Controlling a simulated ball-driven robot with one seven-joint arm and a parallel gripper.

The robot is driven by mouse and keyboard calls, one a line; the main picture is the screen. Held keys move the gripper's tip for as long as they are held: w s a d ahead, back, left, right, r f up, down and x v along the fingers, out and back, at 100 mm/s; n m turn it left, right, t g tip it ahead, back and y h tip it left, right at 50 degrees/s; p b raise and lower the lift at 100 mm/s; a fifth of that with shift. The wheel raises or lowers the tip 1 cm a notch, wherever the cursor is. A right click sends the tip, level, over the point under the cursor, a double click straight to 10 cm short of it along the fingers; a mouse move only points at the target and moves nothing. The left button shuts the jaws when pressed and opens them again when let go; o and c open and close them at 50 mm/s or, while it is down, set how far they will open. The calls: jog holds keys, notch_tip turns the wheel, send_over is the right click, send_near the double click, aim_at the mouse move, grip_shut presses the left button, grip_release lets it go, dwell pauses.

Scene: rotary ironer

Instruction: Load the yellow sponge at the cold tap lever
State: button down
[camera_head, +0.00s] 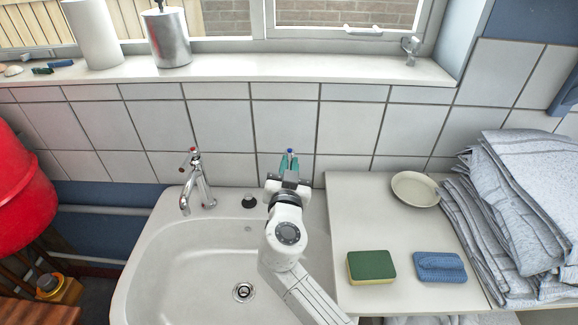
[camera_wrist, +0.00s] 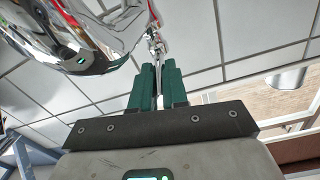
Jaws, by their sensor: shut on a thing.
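The yellow sponge (camera_head: 372,268), with a green top side, lies flat on the worktop right of the sink, well away from my gripper. My gripper (camera_head: 289,160) is at the back of the sink by the wall, its teal fingers close together. A small blue-topped piece of the cold tap lever (camera_head: 289,151) shows at its fingertips. In the wrist view my gripper (camera_wrist: 159,68) is shut on a thin metal part that seems to be the lever (camera_wrist: 157,42), beside a large chrome tap body (camera_wrist: 82,38). My arm hides most of the cold tap in the head view.
A red-marked tap (camera_head: 197,183) stands left on the sink (camera_head: 160,290). A black plug (camera_head: 249,201) sits at the sink's back.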

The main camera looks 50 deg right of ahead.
dwell(0.5)
jog(key=shift+s+d+f+n+t+y+b, duration=0.2)
jog(key=shift+s+f+n+t+y+b, duration=0.15)
jog(key=shift+b, duration=0.35)
jog(key=shift+s+d+r+n+t+y, duration=0.15)
jog(key=shift+d+r+n+t+y, duration=0.1)
jog(key=shift+n+t+y, duration=0.5)
jog(key=shift+s+d+r+n+t+y, duration=0.1)
jog(key=shift+s+d+n+t+y, duration=0.1)
jog(key=shift+n+t+y, duration=0.45)
jog(key=c, duration=1.1)
grip_release()
jog(key=shift+w, duration=0.1)
jog(key=shift+c, duration=0.2)
